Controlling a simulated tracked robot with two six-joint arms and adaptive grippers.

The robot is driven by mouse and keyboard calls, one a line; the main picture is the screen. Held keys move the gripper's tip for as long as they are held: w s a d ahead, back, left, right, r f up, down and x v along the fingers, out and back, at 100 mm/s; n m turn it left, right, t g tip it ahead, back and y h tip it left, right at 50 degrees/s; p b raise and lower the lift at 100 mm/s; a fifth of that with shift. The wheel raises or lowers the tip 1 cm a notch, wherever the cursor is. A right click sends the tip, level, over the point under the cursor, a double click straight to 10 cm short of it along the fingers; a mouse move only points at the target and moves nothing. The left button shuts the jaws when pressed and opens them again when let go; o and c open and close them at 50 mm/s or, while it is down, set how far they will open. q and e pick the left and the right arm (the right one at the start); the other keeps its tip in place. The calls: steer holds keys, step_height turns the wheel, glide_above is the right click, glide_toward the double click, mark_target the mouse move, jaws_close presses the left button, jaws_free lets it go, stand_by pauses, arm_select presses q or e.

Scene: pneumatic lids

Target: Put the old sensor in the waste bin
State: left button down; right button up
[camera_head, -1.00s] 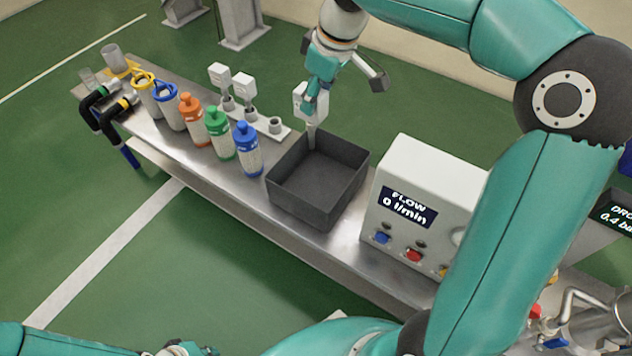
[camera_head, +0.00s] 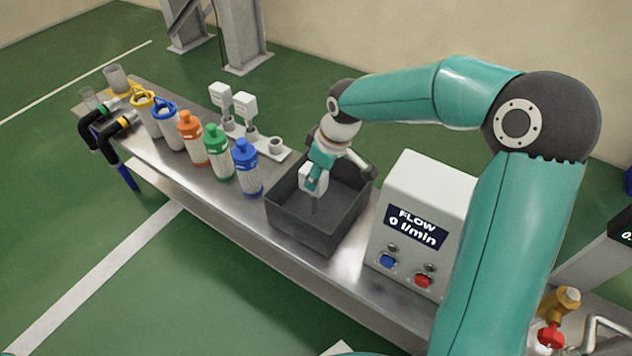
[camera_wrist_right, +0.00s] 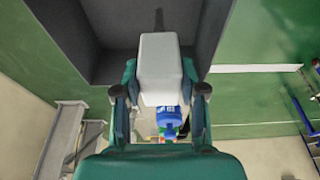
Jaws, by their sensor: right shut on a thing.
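My right gripper (camera_head: 318,182) is shut on a small white boxy sensor (camera_head: 311,177), over the dark grey open bin (camera_head: 340,226) on the metal bench. The sensor's thin probe points down into the bin's opening; it does not clearly show whether the tip touches the floor of the bin. In the right wrist view the white sensor (camera_wrist_right: 160,68) sits between the two fingers (camera_wrist_right: 161,105), with the dark bin wall (camera_wrist_right: 75,40) behind it. My left gripper is not in view.
Two similar white sensors (camera_head: 244,105) stand in a holder left of the bin. Blue (camera_head: 247,168), green and orange bottles stand nearby on the bench. A white flow box (camera_head: 415,215) stands close to the bin's right side.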

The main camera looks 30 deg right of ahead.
steer(key=shift+f, duration=0.8)
steer(key=shift+f, duration=0.15)
steer(key=o, duration=1.2)
steer(key=shift+c, duration=0.2)
steer(key=shift+r, duration=0.4)
steer(key=p+v, duration=0.2)
steer(key=v, duration=0.9)
steer(key=shift+r+p, duration=0.3)
steer(key=shift+p, duration=0.05)
